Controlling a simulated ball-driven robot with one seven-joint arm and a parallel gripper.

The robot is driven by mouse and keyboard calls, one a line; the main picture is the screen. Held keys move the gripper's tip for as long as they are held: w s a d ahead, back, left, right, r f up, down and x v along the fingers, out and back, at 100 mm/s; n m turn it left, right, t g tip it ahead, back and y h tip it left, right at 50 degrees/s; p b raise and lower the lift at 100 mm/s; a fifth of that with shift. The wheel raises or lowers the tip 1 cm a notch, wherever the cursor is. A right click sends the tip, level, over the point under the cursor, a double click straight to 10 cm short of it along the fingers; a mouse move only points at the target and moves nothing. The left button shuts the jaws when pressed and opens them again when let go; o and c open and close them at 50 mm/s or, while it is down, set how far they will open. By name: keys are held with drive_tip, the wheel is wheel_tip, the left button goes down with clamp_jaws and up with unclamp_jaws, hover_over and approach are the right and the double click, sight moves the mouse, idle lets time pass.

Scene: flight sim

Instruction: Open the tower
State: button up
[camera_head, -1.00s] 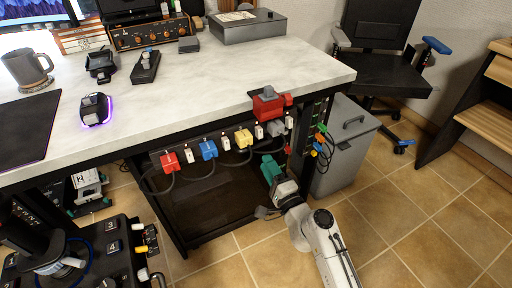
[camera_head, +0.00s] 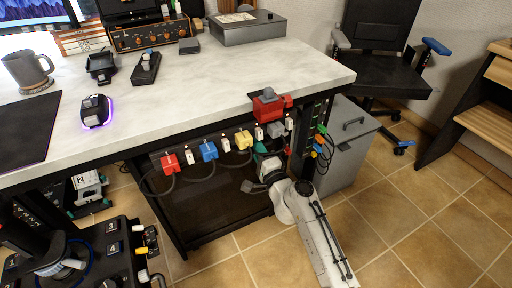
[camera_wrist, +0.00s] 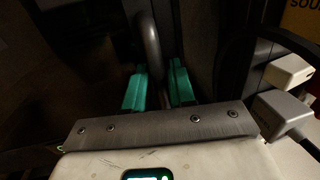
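The tower is a dark case (camera_head: 215,205) with a dark, see-through front, standing under the desk. Whether the fingers touch the bar is not clear. The tower's door edge is too dark to tell.
Red, blue and yellow plugs (camera_head: 208,151) with hanging cables line the desk's front rail just above. A red device (camera_head: 268,104) sits at the desk edge (camera_head: 330,78). A grey bin (camera_head: 345,150) stands right of the tower. Tiled floor (camera_head: 400,220) is clear at the right.

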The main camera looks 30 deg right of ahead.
clamp_jaws()
drive_tip(key=shift+s, duration=0.1)
